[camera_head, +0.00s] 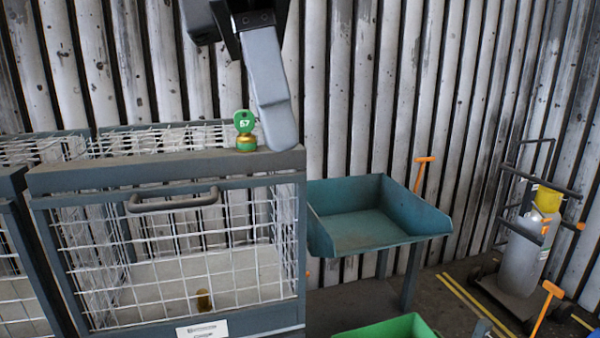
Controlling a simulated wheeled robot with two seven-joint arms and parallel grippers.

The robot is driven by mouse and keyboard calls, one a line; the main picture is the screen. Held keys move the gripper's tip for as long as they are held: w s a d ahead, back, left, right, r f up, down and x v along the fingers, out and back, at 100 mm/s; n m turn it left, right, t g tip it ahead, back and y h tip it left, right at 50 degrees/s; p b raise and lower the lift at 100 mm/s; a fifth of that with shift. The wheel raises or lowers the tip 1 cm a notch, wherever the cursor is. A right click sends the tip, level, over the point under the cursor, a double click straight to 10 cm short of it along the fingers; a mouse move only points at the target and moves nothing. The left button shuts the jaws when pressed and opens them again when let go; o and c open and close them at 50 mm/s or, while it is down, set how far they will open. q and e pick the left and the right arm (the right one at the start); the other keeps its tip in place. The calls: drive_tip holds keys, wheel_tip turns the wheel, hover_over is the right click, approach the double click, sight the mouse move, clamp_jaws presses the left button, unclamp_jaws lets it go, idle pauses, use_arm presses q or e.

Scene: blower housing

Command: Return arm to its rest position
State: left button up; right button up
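My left gripper (270,95) shows at the top, above the right part of the wire cage (165,165). A long grey finger-like part slants down from a black piece, its lower end close to the cage's top bar at the right corner. How far its fingers are apart cannot be made out. My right gripper is not in view.
The cage has a dark handle (174,200) and a small gold-brown item (203,300) inside. A teal tray table (370,225) stands right of it, with a green bin (390,327) in front. A cylinder trolley (520,250) stands at far right. Corrugated wall runs behind.

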use_arm(q)
drive_tip(key=d+f+n+g+h, duration=0.3)
drive_tip(key=d+f+g+h, duration=0.6)
drive_tip(key=d+h, duration=0.4)
drive_tip(key=w+a+f+n+t+h, duration=0.3)
drive_tip(key=w+f+n+t, duration=0.3)
drive_tip(key=n+t, duration=0.75)
drive_tip(key=w+a+f+n+t+h, duration=0.3)
drive_tip(key=w+f+n+t, duration=0.3)
drive_tip(key=n+t, duration=0.75)
drive_tip(key=s+a+f+n+y, duration=0.1)
drive_tip(key=a+f+n+y, duration=0.35)
drive_tip(key=f, duration=0.35)
drive_tip(key=a+f+n+t+y, duration=0.1)
drive_tip(key=a+f+n+y, duration=0.2)
drive_tip(key=f+n+y, duration=0.3)
drive_tip(key=s+a+f+n+y, duration=0.1)
drive_tip(key=a+f+n+y, duration=0.3)
drive_tip(key=f, duration=0.5)
drive_tip(key=s+a+f+n+g+y, duration=0.2)
drive_tip(key=s+a+f+g, duration=0.1)
drive_tip(key=s+f, duration=0.4)
drive_tip(key=s+a+f+n+g+y, duration=0.2)
drive_tip(key=s+a+f+n+g, duration=0.1)
drive_tip(key=s+a+f, duration=0.3)
wheel_tip(320, 180, down, 3)
drive_tip(key=shift+s+r, duration=0.2)
drive_tip(key=shift+s, duration=0.75)
